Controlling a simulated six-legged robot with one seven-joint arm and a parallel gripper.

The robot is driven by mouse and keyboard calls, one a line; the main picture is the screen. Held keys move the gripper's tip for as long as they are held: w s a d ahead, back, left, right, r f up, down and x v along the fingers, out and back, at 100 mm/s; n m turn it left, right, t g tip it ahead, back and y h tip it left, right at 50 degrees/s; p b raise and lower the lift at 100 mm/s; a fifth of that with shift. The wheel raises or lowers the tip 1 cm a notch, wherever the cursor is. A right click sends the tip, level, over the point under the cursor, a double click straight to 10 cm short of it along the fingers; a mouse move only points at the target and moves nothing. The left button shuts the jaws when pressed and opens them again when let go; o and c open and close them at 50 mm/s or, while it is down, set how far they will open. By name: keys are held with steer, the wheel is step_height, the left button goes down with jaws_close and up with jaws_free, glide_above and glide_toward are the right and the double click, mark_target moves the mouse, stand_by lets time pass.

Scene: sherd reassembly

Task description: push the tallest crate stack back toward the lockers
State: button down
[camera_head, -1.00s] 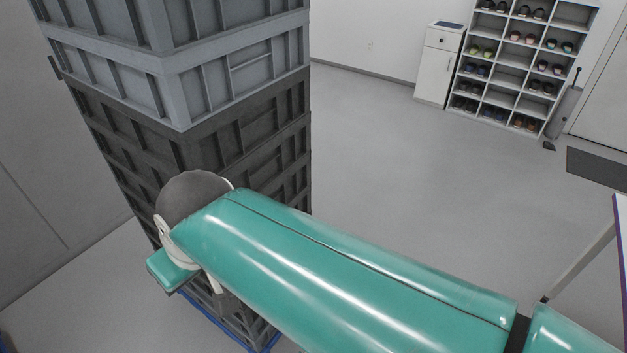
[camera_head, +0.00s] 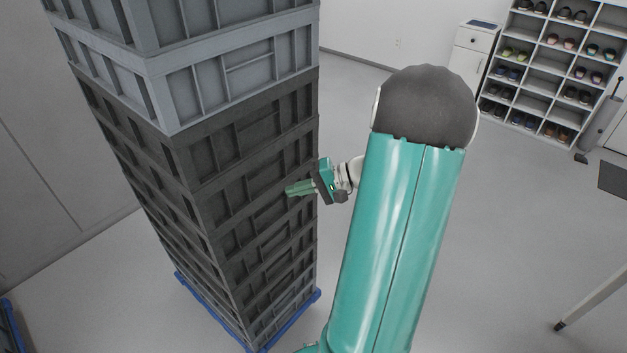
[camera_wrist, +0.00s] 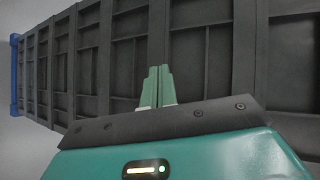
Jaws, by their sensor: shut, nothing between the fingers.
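The tall crate stack (camera_head: 235,180) stands upright at the left of the head view, light grey crates above dark grey ones, on a blue base (camera_head: 312,297). Its top is cut off by the frame. My gripper (camera_head: 290,189) is shut and empty, its green fingers pointing left at the right-hand face of the dark crates. In the wrist view the closed fingers (camera_wrist: 157,86) are in front of the dark ribbed crate wall (camera_wrist: 205,55). I cannot tell whether the fingertips touch it. The lockers are not clearly identifiable.
A white cubby shelf of shoes (camera_head: 560,70) and a white cabinet (camera_head: 468,65) stand at the back right. A table leg (camera_head: 590,298) is at right. A blue-edged object (camera_head: 12,325) sits at bottom left. Open grey floor (camera_head: 500,240) lies right of the stack.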

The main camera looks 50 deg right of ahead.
steer(key=s+d+f+m+t+h, duration=0.1)
steer(key=s+d+f+m+t, duration=0.15)
steer(key=d, duration=0.35)
steer(key=w+a, duration=0.2)
steer(key=a, duration=0.5)
steer(key=shift+w+a+r+t, duration=0.25)
steer(key=shift+w+a+t, duration=0.05)
steer(key=shift+w+t, duration=0.1)
steer(key=shift+n, duration=0.25)
